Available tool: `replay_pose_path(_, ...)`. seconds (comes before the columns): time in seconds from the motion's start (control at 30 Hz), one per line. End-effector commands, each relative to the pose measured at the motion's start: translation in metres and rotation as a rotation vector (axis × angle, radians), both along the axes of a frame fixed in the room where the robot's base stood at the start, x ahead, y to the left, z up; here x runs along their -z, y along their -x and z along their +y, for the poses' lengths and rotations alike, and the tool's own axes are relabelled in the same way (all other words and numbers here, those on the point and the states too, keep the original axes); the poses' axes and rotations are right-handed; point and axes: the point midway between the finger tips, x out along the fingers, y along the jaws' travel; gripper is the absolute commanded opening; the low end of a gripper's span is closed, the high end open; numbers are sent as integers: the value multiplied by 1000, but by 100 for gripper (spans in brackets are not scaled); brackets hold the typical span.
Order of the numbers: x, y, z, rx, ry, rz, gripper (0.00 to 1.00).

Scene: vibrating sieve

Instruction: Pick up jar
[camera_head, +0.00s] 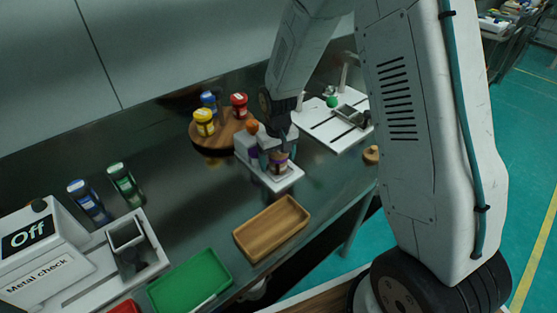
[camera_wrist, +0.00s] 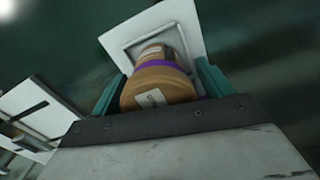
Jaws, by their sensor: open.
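A jar (camera_wrist: 159,88) with an orange-brown lid and a purple band stands on the square white plate of a small white machine. In the head view the jar (camera_head: 279,163) is partly hidden by my gripper (camera_head: 274,150), which is right above and around it. In the wrist view the green fingers of my gripper (camera_wrist: 158,88) lie on either side of the jar. The gripper is open; whether a finger touches the jar cannot be told.
A wooden tray (camera_head: 272,228) and a green tray (camera_head: 190,281) lie in front. A round wooden stand (camera_head: 214,138) holds blue, yellow and red-lidded jars. A "Metal check" machine (camera_head: 45,262) stands left, with two jars behind it. A white board (camera_head: 331,125) lies right.

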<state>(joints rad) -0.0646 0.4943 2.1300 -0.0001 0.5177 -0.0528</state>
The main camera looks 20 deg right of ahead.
Motion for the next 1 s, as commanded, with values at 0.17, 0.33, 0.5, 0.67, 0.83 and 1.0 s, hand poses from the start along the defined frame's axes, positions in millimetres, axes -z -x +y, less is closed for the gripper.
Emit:
replay_pose_path(0.17,2,0,0,0,0,0,79)
replay_pose_path(0.33,2,0,0,-1,0,0,51)
replay_pose_path(0.5,2,0,0,-1,0,-1,25)
replay_pose_path(0.67,2,0,0,-1,0,-1,25)
replay_pose_path(0.83,-4,-1,0,-1,0,-3,25)
replay_pose_path(1.0,-20,-1,0,0,0,-4,25)
